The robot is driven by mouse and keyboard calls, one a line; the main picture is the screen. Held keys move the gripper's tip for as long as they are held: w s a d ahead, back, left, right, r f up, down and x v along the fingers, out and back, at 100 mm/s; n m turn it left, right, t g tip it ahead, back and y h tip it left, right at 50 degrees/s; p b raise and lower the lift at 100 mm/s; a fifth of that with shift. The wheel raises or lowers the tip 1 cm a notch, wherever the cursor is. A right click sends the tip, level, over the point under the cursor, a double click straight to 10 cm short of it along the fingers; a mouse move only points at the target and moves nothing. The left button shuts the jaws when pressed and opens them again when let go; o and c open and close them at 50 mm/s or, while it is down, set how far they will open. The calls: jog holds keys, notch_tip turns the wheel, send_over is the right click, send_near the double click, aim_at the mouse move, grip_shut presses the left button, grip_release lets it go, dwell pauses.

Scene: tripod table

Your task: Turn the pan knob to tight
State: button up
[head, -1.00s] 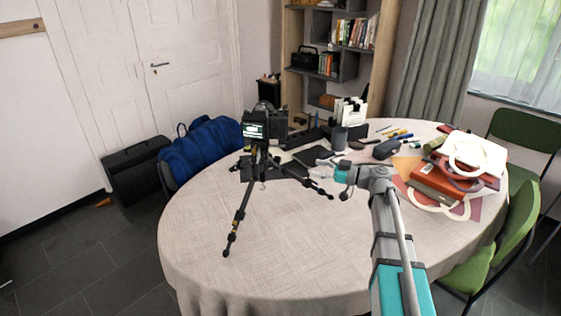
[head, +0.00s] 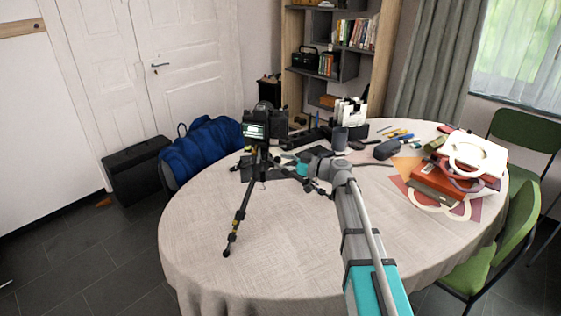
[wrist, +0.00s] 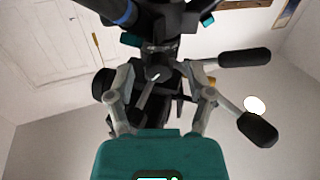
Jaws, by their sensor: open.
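The black tripod (head: 241,212) stands on the round table with a camera (head: 257,128) on its head. My gripper (head: 280,163) is just right of the tripod head, pointing at it. In the wrist view, the open grey fingers of my gripper (wrist: 162,82) lie on either side of a small dark knob (wrist: 160,70) on the tripod head. Whether this is the pan knob, and whether the fingers touch it, I cannot tell. Two black handles, an upper one (wrist: 245,57) and a lower one (wrist: 258,130), stick out to the right. No tightness marking is readable.
The table (head: 290,260) is clear at its front. Behind the tripod are a grey cup (head: 340,138), a dark case (head: 387,150) and small items. A stack of books (head: 440,185) lies at the right. A blue bag (head: 203,150) is at the left.

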jog(key=shift+w+a, duration=0.2)
jog(key=shift+a, duration=0.4)
grip_shut()
